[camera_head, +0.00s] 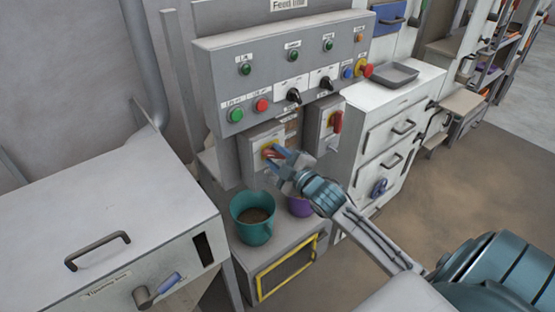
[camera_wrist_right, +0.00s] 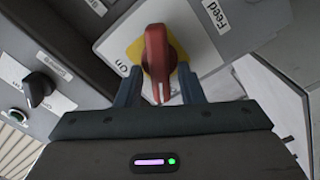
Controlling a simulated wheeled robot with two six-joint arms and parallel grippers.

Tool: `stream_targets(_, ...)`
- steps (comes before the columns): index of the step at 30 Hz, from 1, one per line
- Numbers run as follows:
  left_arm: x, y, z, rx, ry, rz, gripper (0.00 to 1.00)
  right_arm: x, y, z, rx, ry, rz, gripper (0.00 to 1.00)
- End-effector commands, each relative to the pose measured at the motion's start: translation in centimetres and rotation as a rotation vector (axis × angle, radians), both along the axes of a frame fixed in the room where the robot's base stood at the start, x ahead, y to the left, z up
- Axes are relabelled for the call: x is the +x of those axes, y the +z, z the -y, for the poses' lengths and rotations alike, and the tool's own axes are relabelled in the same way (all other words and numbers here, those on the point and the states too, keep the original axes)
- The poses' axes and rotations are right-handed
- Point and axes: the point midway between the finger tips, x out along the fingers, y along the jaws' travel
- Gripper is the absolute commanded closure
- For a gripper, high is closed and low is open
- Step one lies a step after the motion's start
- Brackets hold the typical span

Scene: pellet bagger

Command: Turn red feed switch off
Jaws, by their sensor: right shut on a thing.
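The red feed switch (camera_wrist_right: 157,55) is a red rotary handle on a yellow plate, on a grey box labelled "Feed" in the right wrist view. In the head view its yellow plate (camera_head: 267,147) shows on the left box below the control panel, with the handle partly hidden by my fingers. My right gripper (camera_head: 277,157) is shut on the handle, with one blue finger on each side of it in the right wrist view (camera_wrist_right: 159,84). An "On" label lies left of the handle there. My left gripper is not in view.
A second red rotary switch (camera_head: 337,122) sits on the box to the right. The control panel (camera_head: 222,73) with buttons and black knobs overhangs both. A teal bucket (camera_head: 254,222) of pellets and a purple container (camera_head: 299,206) stand below. A grey cabinet (camera_head: 90,215) is at the left.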

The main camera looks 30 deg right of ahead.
Motion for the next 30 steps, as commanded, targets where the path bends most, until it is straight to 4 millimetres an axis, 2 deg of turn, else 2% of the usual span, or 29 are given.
stream_targets(15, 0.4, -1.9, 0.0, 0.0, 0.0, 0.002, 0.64, 0.0, -0.5, -0.1, -0.432, 0.0, 0.034, 0.88)
stream_targets(30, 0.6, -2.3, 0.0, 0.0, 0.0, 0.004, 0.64, 0.0, -0.6, -0.1, -0.593, 0.0, 0.045, 0.88)
